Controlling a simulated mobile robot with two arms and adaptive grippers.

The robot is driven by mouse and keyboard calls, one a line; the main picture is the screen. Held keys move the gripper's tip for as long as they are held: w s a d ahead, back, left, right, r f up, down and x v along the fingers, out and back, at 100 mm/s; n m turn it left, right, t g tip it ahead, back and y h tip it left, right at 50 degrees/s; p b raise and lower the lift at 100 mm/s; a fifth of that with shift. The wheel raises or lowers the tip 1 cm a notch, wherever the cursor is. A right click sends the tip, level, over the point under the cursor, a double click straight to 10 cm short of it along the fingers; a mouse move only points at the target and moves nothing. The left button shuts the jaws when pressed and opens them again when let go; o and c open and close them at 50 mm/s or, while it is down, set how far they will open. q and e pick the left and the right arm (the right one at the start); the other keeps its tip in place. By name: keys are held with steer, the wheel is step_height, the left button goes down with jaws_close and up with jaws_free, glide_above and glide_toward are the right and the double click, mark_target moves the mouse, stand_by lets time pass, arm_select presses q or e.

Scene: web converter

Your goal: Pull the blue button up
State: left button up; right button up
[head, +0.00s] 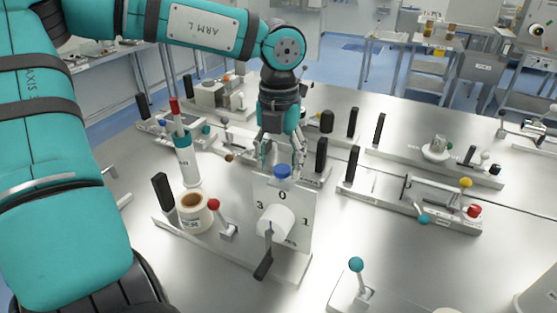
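The blue button (282,170) sits on top of an upright metal plate (303,205) marked with the numbers 3, 0 and 1. A white knob and a dark-handled lever are on the plate's front. My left gripper (282,166) points down just above and behind the button. Its two fingers are apart, one toward each side of the button. I cannot tell whether either finger touches it. My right gripper is not in view.
A teal-knobbed lever (356,265) stands at front right. Other fixtures with levers line the steel table (400,270).

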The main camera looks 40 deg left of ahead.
mark_target(279, 169)
arm_select(q)
step_height(279, 169, up, 12)
stand_by(0.6)
stand_by(0.5)
